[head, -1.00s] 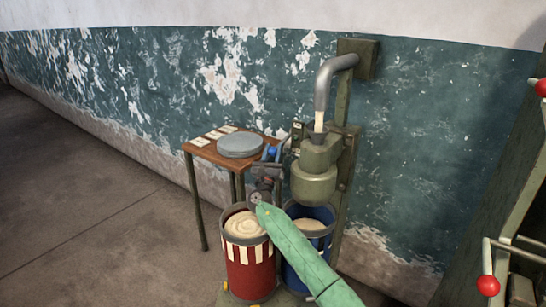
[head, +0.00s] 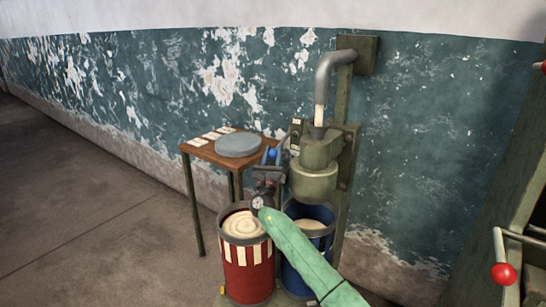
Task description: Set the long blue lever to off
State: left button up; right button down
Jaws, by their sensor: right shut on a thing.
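The long blue lever shows as a blue knob (head: 272,153) at the left side of the olive dispenser (head: 318,165), in front of the small table. My right gripper (head: 268,174) is at the lever, just below the knob, and is shut on it. The gripper hides much of the lever's shaft. Small pale labels (head: 296,122) sit on the dispenser's left side, too small to read. My left gripper is out of view.
A red drum with cream stripes (head: 247,272) and a blue drum (head: 309,263) stand below, both with pale contents. A wooden table (head: 203,152) holds a grey disc (head: 239,145) and cards. A red knob (head: 503,273) is at the right. Floor at left is clear.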

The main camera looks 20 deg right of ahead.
jog(key=shift+f, duration=0.25)
jog(key=c, duration=1)
grip_release()
jog(key=shift+c, duration=0.2)
jog(key=shift+s+a+f, duration=0.1)
jog(key=shift+s+f, duration=0.05)
jog(key=shift+f, duration=0.2)
jog(key=s+a+p, duration=0.1)
jog(key=s+a, duration=0.1)
jog(key=s, duration=0.1)
jog(key=s+a+p, duration=0.1)
jog(key=s+a, duration=0.1)
jog(key=s, duration=0.2)
jog(key=s+a+p, duration=0.1)
jog(key=s+a, duration=0.1)
jog(key=s, duration=0.1)
jog(key=shift+s+a, duration=0.2)
jog(key=shift+s, duration=0.15)
